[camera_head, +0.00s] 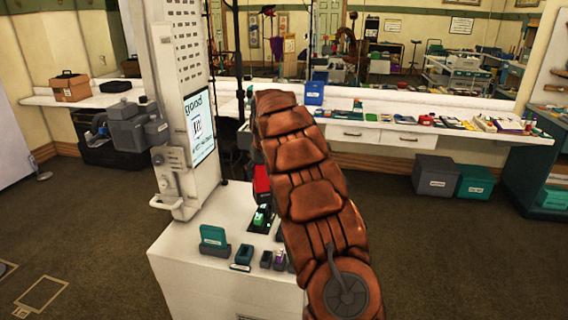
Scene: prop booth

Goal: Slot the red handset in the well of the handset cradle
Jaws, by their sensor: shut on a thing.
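The red handset (261,181) shows as a small red patch just left of my brown arm, above the white counter. My gripper (257,160) is a dark shape at the far end of the arm, mostly hidden behind it. It is shut on the red handset, which hangs above the counter top. Below it a dark holder (262,226) with a green item in it stands on the counter. I cannot tell if this is the handset cradle, and no empty well shows clearly; the arm hides part of the counter.
A teal item on a grey base (214,242), a teal and dark block (243,257) and small grey and purple pieces (279,258) stand along the counter's front. A white column with a screen (200,125) rises behind them. The counter's left front (180,250) is bare.

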